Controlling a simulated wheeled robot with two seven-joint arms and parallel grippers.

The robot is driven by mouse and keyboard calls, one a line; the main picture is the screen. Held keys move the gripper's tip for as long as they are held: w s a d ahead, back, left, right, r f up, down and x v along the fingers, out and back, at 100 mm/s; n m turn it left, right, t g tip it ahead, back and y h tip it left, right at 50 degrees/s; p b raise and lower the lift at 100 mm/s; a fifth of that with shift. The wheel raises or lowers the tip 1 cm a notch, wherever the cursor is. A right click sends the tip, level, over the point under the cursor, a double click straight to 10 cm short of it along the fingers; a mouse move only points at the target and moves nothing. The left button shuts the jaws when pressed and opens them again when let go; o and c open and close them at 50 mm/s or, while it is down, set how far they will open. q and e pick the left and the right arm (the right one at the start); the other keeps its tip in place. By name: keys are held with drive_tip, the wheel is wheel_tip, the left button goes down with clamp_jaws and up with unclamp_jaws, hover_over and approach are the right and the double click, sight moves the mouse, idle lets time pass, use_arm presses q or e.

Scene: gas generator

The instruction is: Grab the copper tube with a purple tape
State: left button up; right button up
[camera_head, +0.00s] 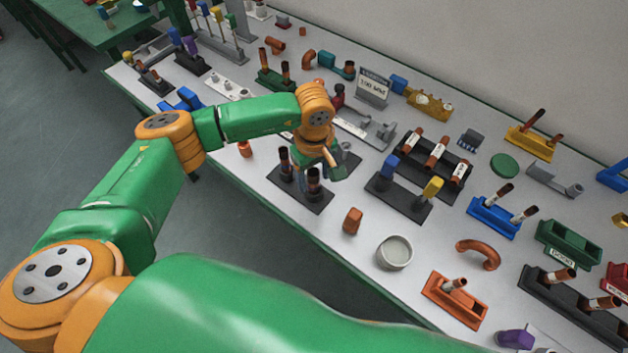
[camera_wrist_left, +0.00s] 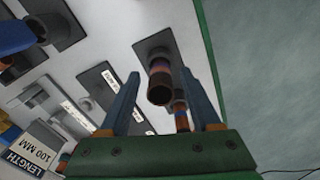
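My left gripper (camera_head: 316,170) is low over a dark base (camera_head: 290,194) that holds upright copper tubes near the table's front edge. In the left wrist view, its two blue fingers (camera_wrist_left: 161,76) are open and apart. An upright copper tube (camera_wrist_left: 160,86) with orange-brown and bluish or purplish bands shows between them. I cannot tell whether the fingers touch it. The exact tape colour is unclear in the dim view. In the head view, the gripper partly hides these tubes. My right gripper is not in view.
To the right, a black holder (camera_head: 397,202) with blue and yellow pieces stands close by. A rack of copper tubes (camera_head: 436,153) lies behind it. An orange fitting (camera_head: 352,221) and a white cup (camera_head: 395,253) stand in front. The table edge (camera_wrist_left: 211,55) is close beside the gripper.

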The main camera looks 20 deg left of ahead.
use_arm(q)
clamp_jaws()
